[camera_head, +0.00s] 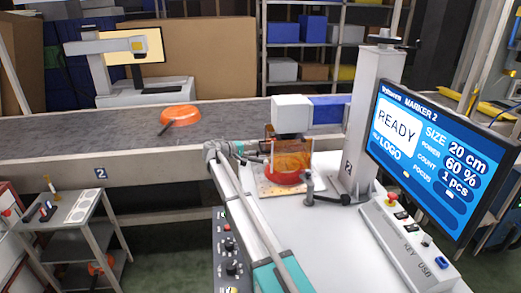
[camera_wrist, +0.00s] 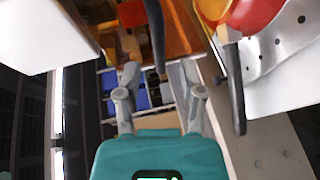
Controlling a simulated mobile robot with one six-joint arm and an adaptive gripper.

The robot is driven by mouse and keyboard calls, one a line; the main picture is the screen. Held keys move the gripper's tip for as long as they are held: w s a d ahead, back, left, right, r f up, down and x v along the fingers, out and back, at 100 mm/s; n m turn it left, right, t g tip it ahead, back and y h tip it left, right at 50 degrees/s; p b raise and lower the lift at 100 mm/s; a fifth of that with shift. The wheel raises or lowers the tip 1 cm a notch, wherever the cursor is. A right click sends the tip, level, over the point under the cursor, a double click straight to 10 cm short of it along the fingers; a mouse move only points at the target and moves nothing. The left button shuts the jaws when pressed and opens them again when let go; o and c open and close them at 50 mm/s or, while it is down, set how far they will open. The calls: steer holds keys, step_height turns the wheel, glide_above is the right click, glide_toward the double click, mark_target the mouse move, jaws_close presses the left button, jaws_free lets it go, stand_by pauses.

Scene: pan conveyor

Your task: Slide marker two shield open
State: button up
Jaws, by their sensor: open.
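Marker two's shield (camera_head: 293,154) is a translucent orange panel below the white marking head (camera_head: 292,113). It hangs in front of a red pan (camera_head: 285,178) on the marker's plate. In the wrist view the shield shows as an orange-brown surface (camera_wrist: 186,32), with a dark upright bar (camera_wrist: 155,35) in front of it, probably its handle. My gripper (camera_wrist: 158,72) is open, its two fingers either side of the line of that bar. In the head view my gripper (camera_head: 252,158) is just left of the shield; contact cannot be told.
The pan's dark handle (camera_wrist: 236,90) juts out right of my fingers. A monitor (camera_head: 425,150) reads MARKER 2, READY. A post (camera_head: 368,120) and button box (camera_head: 405,235) stand right. An orange pan (camera_head: 180,115) lies on the conveyor (camera_head: 60,142) behind. A small cart (camera_head: 85,225) stands left.

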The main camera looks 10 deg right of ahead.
mark_target(260, 145)
steer(key=shift+x, duration=1.95)
steer(key=shift+c, duration=0.2)
jaws_close()
